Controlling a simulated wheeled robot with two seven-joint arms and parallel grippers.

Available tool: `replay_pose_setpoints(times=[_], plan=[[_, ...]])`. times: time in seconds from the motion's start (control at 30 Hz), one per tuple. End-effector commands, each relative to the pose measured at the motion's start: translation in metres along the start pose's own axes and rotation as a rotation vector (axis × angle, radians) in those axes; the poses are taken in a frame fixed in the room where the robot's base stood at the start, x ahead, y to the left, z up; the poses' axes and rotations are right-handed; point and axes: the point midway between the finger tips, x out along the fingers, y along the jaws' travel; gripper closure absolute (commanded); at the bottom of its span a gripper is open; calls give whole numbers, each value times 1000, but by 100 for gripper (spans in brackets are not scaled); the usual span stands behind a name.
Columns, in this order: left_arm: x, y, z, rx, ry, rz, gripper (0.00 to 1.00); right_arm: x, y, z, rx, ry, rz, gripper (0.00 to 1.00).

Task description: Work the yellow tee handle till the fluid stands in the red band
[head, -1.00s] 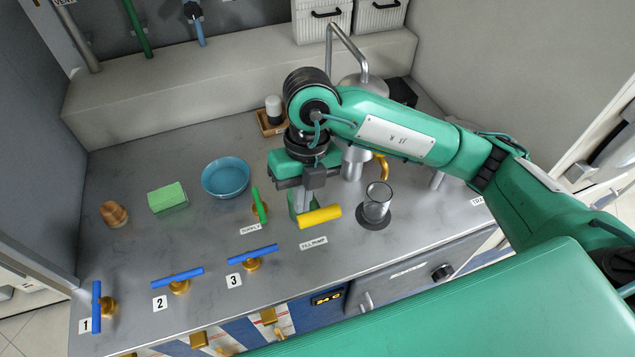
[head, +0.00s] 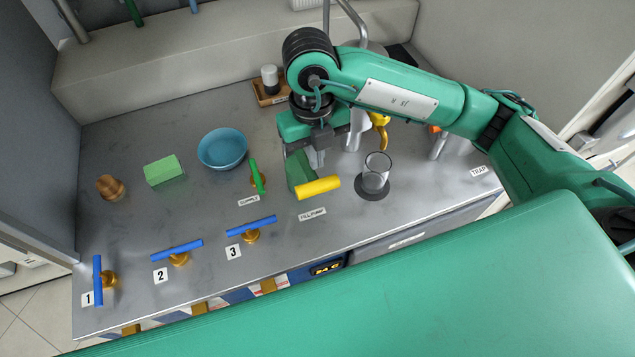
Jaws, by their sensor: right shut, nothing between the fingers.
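The yellow tee handle (head: 319,188) is a short bar on the front of a green pump body (head: 299,172), behind the "FILL PUMP" label (head: 312,214). My right gripper (head: 317,164) is shut and empty, just behind the handle and above the pump body. It seems clear of the handle, though the gap is hard to judge. A clear glass (head: 377,172) stands on a dark round base to the right of the handle. I cannot make out a red band or a fluid level on it. My left gripper is not in view.
Blue handles 1 (head: 98,280), 2 (head: 177,250) and 3 (head: 251,226) line the front left. A green handle (head: 257,177) stands close left of the pump. A blue bowl (head: 222,149) and green sponge (head: 164,170) lie further left. A yellow hook-shaped part (head: 380,130) is behind the glass.

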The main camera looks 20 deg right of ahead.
Motion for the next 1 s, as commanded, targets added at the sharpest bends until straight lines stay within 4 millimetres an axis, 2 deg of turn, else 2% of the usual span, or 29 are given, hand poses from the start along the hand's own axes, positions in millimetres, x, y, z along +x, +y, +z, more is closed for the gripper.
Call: replay_pose_setpoints(times=[0.03,0.3,0.43,0.8,1.0], plan=[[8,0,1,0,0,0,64,11,0,0,0,2,1,100],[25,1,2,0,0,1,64,43,0,0,0,2,0,100],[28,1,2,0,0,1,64,49,0,0,0,1,0,100],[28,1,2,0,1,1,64,50,0,0,0,1,0,100],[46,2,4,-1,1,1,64,69,0,2,0,1,0,100]])
